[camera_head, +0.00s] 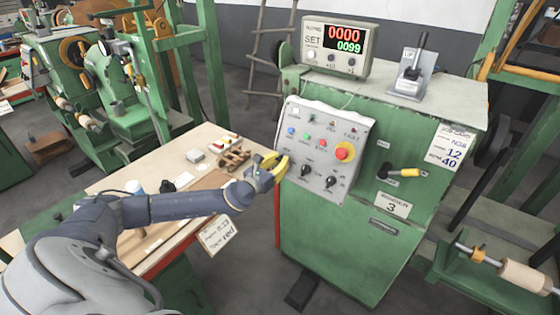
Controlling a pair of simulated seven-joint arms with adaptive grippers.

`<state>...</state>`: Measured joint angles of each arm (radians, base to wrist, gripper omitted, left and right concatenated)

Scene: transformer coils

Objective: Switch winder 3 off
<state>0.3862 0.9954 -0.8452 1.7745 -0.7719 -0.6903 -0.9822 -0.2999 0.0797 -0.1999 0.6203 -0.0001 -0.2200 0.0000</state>
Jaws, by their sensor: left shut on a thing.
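Winder 3 is the green cabinet (345,235) with a plate (393,206) reading 3. My right gripper is not in view.
A counter box (338,47) showing 0000 and 0099 stands on the cabinet, beside a black lever (413,62) on a grey plate. A wooden bench (185,212) with small parts lies under my left arm. Another green machine (75,85) stands back left.

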